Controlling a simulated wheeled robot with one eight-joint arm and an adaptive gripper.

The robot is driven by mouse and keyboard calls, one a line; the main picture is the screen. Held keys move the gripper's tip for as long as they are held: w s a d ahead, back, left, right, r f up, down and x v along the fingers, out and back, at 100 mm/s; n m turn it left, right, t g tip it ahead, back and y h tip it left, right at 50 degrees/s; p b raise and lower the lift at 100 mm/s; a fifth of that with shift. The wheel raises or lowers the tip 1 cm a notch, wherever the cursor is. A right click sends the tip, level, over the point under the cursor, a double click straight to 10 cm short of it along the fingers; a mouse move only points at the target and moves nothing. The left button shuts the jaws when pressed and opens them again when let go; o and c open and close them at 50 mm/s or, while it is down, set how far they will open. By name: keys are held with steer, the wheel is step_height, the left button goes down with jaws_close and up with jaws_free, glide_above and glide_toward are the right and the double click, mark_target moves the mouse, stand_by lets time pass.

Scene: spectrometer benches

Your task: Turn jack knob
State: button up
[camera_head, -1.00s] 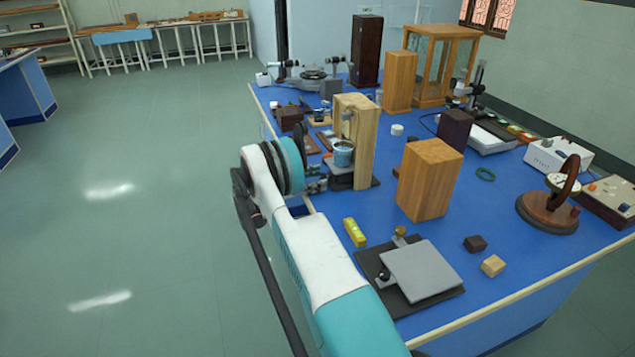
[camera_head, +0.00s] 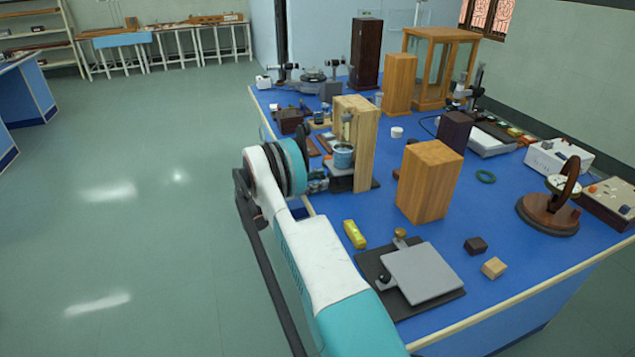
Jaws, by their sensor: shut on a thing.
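A small jack (camera_head: 341,183) stands at the left edge of the blue bench, in front of a pale wooden stand (camera_head: 366,150). A blue-grey cup (camera_head: 343,158) sits on its top plate. My gripper (camera_head: 324,182) reaches in from the left, at the jack's near left side. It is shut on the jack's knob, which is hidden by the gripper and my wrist. The fingertips are small and hard to make out.
A yellow level (camera_head: 354,234) lies near the left edge. A large wooden block (camera_head: 430,182) stands right of the jack. Small blocks (camera_head: 475,245) and a wheel on a round base (camera_head: 548,214) are further right. The floor left of the bench is clear.

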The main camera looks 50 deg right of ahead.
steer(key=o, duration=1.1)
steer(key=v, duration=1.2)
steer(key=shift+c, duration=0.2)
